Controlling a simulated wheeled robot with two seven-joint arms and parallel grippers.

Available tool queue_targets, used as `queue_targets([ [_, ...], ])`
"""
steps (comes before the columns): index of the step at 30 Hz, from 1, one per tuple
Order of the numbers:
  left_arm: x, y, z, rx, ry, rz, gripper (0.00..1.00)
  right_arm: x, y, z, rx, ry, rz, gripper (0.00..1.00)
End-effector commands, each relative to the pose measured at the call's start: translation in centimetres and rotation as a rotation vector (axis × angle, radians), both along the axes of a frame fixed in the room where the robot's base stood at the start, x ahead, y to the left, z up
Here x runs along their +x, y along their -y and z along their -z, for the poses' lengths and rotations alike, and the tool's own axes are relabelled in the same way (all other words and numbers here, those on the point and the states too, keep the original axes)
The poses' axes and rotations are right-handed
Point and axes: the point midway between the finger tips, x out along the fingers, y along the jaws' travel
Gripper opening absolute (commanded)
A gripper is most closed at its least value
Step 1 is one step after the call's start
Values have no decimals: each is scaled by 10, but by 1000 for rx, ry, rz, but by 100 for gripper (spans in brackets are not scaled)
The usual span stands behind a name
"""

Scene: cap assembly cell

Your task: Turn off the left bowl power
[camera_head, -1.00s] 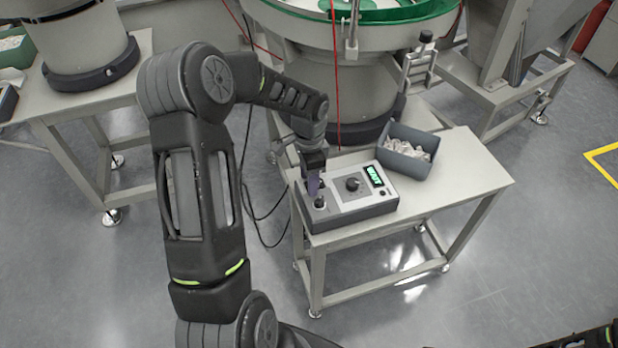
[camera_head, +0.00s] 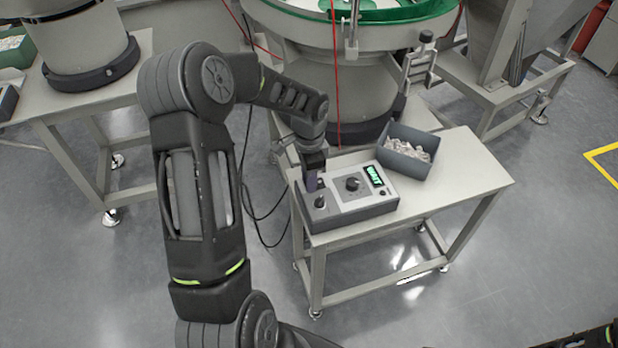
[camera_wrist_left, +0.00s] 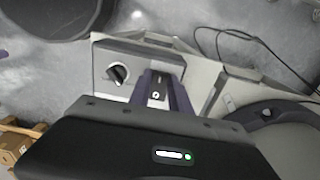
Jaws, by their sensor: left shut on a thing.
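The grey control box (camera_head: 362,207) sits on the small table in front of the left-hand part of the bowl feeder base. In the head view it has a lit green display (camera_head: 375,175), a large black knob (camera_head: 352,184) and a smaller black knob (camera_head: 320,202) at its left front. My left gripper (camera_head: 313,184) points down at the box's back left corner, behind the smaller knob. In the left wrist view, my left gripper's purple fingers (camera_wrist_left: 158,92) are closed around a black switch (camera_wrist_left: 157,88) with a white mark. A knob (camera_wrist_left: 117,74) lies beside them.
A grey-blue bin (camera_head: 405,163) of small parts stands behind the box on the right. The bowl feeder base (camera_head: 340,100) rises behind the table (camera_head: 462,168). Another feeder stands on a table at left. The table's right part is clear.

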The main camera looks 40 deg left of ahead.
Motion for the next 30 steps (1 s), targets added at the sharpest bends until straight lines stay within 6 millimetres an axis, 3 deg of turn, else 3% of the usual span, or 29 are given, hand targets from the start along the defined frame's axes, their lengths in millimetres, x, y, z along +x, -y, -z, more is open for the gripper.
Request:
queue_targets([
  [15, 7, 5, -3, 144, -208, 3, 0, 0, 0, -6, 0, 0, 0, 0],
  [23, 7, 4, -3, 149, -213, 0, 0, 0, 0, -6, 0, 0, 0, 0],
  [24, 7, 4, -3, 149, -213, 0, 25, 0, 0, -6, 0, 0, 0, 0],
  [30, 7, 4, -3, 148, -213, 0, 42, 0, 0, -6, 0, 0, 0, 0],
])
